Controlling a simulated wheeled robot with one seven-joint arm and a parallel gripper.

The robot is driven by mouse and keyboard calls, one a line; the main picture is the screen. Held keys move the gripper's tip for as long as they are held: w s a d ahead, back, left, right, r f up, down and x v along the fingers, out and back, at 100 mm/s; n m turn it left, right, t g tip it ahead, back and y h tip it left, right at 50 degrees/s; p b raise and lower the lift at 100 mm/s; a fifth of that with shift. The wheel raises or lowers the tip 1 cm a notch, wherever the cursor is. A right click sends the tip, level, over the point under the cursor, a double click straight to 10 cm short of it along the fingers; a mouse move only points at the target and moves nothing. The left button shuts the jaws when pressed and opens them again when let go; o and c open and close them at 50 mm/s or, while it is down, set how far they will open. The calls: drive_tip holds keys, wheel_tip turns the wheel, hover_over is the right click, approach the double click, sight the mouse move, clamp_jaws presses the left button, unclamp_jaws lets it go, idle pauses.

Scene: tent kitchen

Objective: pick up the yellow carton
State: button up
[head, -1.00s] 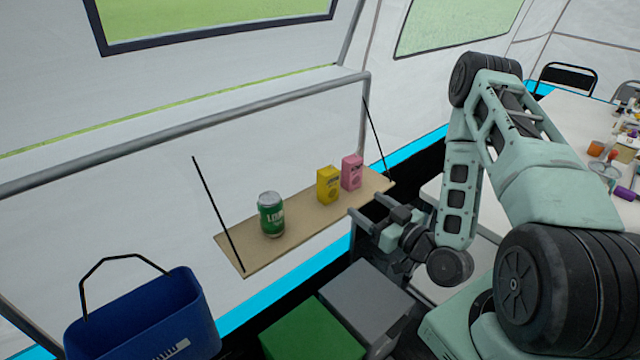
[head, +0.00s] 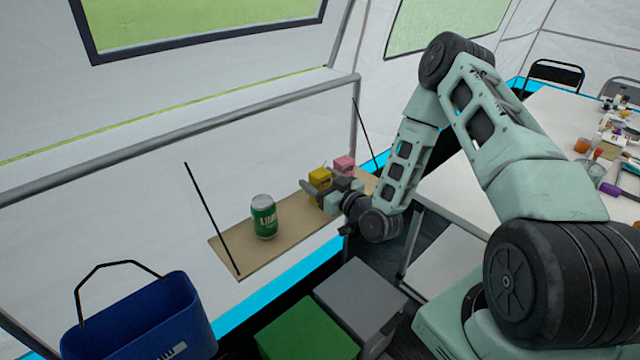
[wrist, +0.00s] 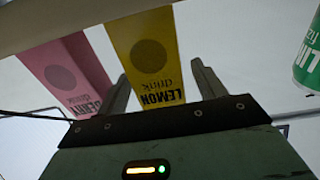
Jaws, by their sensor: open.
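The yellow carton (head: 320,178) stands upright on the hanging wooden shelf, its lower part hidden behind my gripper in the head view. In the wrist view the yellow carton (wrist: 148,62), marked "LEMON drink", appears upside down with its lower-printed end between the fingers. My gripper (head: 328,190) is open, one finger on each side of the carton; it also shows in the wrist view (wrist: 160,90). I cannot tell whether either finger touches the carton.
A pink carton (head: 344,164) stands close beside the yellow one, near one finger. A green can (head: 263,217) stands further left on the shelf (head: 285,243). Black cords hold the shelf. A blue basket (head: 140,320) and a green box (head: 305,330) are below.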

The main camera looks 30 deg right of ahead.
drive_tip(key=shift+w+a, duration=0.15)
drive_tip(key=shift+w, duration=0.9)
drive_tip(key=c, duration=1)
drive_tip(key=shift+c, duration=0.2)
